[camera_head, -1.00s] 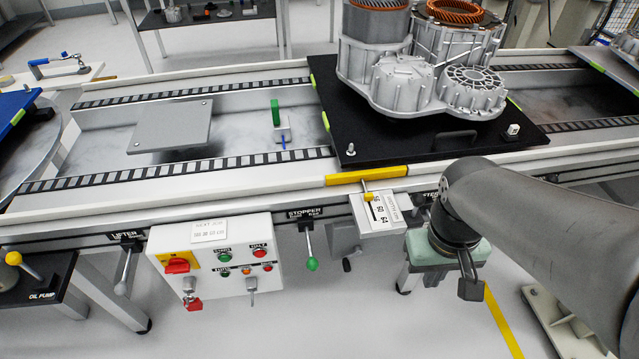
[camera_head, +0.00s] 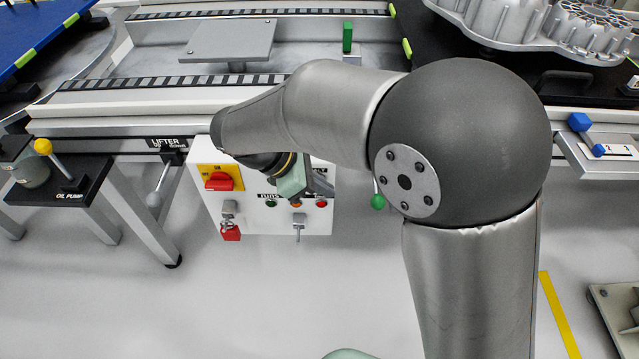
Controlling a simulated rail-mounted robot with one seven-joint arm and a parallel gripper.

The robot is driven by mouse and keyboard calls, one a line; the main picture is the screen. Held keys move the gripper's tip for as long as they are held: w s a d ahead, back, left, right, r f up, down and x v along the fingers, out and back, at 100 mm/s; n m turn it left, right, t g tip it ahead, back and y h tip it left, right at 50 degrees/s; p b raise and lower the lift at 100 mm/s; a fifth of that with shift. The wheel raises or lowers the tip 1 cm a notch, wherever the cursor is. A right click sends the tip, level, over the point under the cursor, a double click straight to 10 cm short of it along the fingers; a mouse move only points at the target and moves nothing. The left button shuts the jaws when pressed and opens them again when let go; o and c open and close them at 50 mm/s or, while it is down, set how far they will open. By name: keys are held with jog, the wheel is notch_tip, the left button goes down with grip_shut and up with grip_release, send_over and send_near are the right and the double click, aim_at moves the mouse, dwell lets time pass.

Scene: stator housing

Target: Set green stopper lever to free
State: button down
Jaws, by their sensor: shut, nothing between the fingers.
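The green ball knob of the stopper lever (camera_head: 378,201) hangs below the conveyor rail, right of the control panel. Its rod and the stopper label are mostly hidden behind my arm. An upright green block (camera_head: 347,37) stands on the conveyor near the black pallet. My gripper (camera_head: 322,184) is in front of the right part of the control panel, left of the green knob and apart from it. It is small and dark in this view; it is shut and empty.
The white control panel (camera_head: 275,222) has a red switch (camera_head: 219,181), buttons and keys. The lifter lever (camera_head: 156,192) and a yellow-knobbed oil pump lever (camera_head: 58,163) are to the left. A blue-knobbed part (camera_head: 579,122) is at right.

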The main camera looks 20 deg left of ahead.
jog(key=w+d+f+b, duration=0.2)
jog(key=w+d+f, duration=0.1)
jog(key=d+f, duration=0.2)
jog(key=shift+w+d, duration=0.3)
jog(key=shift+d, duration=0.55)
jog(key=shift+d, duration=0.1)
